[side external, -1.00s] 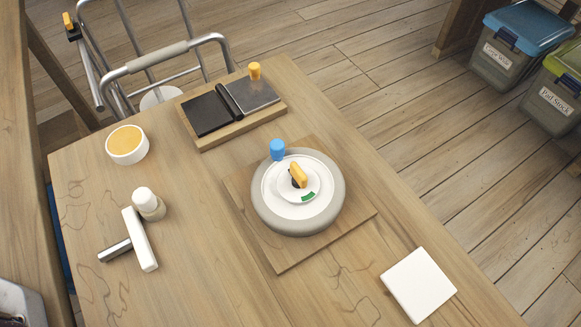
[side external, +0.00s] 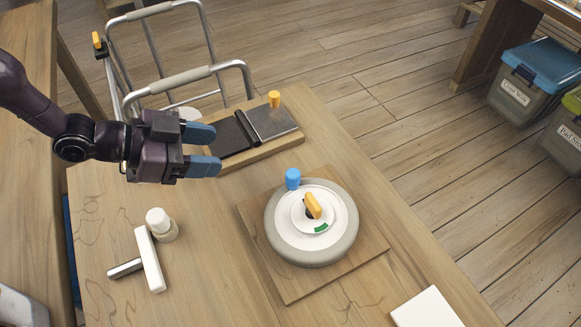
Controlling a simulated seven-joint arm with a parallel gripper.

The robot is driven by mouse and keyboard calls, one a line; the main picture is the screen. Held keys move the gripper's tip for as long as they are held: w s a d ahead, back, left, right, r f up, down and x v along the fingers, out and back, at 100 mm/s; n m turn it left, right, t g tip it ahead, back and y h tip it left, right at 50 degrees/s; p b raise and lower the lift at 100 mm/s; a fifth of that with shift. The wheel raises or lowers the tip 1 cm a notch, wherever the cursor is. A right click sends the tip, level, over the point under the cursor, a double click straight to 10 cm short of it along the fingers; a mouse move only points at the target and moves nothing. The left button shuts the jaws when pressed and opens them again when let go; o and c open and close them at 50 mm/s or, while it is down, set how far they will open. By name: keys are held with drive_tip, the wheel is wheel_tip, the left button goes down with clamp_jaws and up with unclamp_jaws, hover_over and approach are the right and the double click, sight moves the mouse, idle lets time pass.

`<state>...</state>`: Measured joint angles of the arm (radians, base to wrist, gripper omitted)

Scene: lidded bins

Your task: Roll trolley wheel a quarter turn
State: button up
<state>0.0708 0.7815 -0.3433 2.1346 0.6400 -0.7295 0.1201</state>
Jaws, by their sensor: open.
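The trolley wheel (side external: 272,240) lies flat on a square wooden board on the table. It has a grey tyre and a white hub with a yellow-orange handle (side external: 313,206) at the centre and a green mark (side external: 321,228) on the hub's near side. A blue peg (side external: 293,179) stands at the wheel's far edge; I cannot tell whether it is fixed to the wheel. My gripper (side external: 212,150) is open and empty, with blue fingertips pointing right. It is up and to the left of the wheel, apart from it, and covers part of the black pad.
A wooden base with a black pad and metal plate (side external: 272,122), with an orange knob, sits behind the wheel. A white-capped jar (side external: 160,224) and a T-shaped tool (side external: 149,260) lie at left. A white square (side external: 427,308) lies at front right. A metal frame (side external: 244,78) stands beyond the table.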

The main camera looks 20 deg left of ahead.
sight(289, 174)
drive_tip(key=shift+h, duration=0.8)
drive_tip(key=s+x, duration=0.1)
drive_tip(key=x, duration=0.4)
drive_tip(key=f+x, duration=0.1)
drive_tip(key=x, duration=0.3)
drive_tip(key=s+d+x, duration=0.1)
drive_tip(key=x, duration=0.4)
drive_tip(key=shift+s+d+f, duration=0.15)
drive_tip(key=shift+d+f, duration=0.1)
drive_tip(key=shift+f, duration=0.15)
clamp_jaws()
